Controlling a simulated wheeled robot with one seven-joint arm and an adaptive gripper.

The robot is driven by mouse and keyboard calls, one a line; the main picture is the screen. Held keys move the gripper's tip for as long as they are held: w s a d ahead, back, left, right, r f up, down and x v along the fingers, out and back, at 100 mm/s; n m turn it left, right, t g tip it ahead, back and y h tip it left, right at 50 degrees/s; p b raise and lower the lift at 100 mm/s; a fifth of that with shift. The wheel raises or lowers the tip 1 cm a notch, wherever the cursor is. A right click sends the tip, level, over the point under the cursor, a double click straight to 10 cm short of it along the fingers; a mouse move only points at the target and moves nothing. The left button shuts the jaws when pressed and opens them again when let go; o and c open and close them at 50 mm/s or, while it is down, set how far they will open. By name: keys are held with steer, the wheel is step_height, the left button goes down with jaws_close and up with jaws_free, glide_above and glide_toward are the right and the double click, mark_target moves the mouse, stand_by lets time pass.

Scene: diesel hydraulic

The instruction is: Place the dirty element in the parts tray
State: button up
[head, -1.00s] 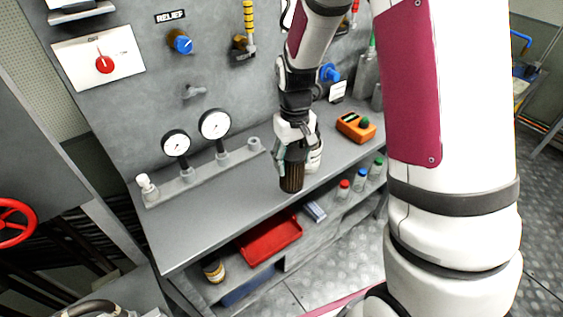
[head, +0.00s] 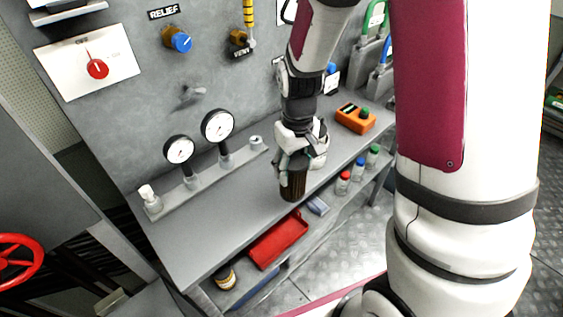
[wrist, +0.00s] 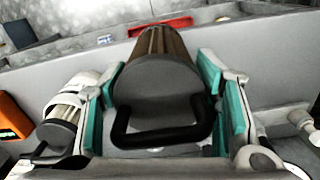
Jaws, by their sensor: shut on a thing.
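The dirty element (head: 293,188) is a brown pleated cylinder with a dark end cap and black loop handle. My gripper (head: 294,165) is shut on it over the front part of the bench. In the wrist view, the teal pads of my gripper (wrist: 168,105) flank the element (wrist: 160,80), its handle toward the camera. A red tray (head: 278,240), likely the parts tray, sits on the shelf below the bench top, below and slightly left of the element. A strip of the red tray (wrist: 165,24) shows beyond the element in the wrist view.
A pale pleated element (wrist: 72,105) stands left of my gripper in the wrist view. An orange device (head: 355,118) lies on the bench. Capped bottles (head: 343,183), a blue item (head: 317,206) and a jar (head: 225,277) share the shelf. Gauges (head: 217,126) stand behind.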

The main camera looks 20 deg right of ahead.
steer(key=w+a+f+p, duration=0.1)
steer(key=w+f, duration=0.3)
steer(key=w, duration=0.2)
steer(key=shift+a, duration=0.25)
steer(key=shift+f, duration=0.15)
steer(key=o, duration=1.4)
steer(key=shift+c, duration=0.2)
